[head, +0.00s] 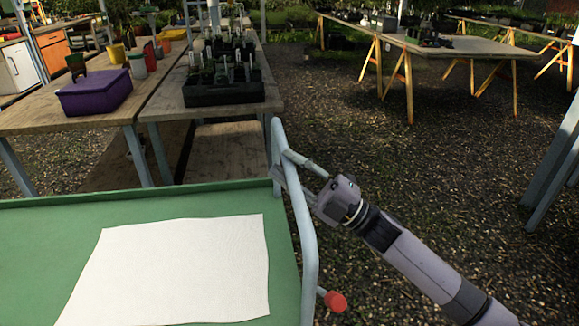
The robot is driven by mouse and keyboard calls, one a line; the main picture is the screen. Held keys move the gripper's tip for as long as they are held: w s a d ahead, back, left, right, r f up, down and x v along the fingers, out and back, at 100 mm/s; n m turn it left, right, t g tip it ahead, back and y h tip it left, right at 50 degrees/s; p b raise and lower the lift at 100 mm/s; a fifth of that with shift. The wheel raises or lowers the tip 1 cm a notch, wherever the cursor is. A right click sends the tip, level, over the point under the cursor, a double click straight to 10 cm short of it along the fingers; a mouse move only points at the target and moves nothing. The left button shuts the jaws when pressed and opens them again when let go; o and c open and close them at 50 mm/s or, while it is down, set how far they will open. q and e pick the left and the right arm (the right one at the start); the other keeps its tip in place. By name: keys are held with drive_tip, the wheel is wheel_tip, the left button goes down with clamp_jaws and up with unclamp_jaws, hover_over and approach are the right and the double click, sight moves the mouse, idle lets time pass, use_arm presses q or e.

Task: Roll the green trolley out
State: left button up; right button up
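The green trolley (190,202) fills the lower left of the head view. A large white sheet (185,268) lies on its green top. A pale blue tube handle (302,235) rises along the trolley's right end. My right gripper (290,172) comes in from the lower right and is at the upper part of this handle. Its fingers reach to the tube, which partly hides their tips, so I cannot tell whether they are closed on it. My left gripper is not in view. The trolley's wheels are hidden.
Wooden tables stand just beyond the trolley, with a purple box (95,92) and a black tray of pots (225,92). A red knob (336,301) sits right of the handle. Gravel floor (430,175) is open to the right, up to a trestle table (470,47) and a blue post.

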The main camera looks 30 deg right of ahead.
drive_tip(key=shift+o, duration=0.9)
drive_tip(key=shift+r, duration=0.1)
drive_tip(key=v, duration=1.2)
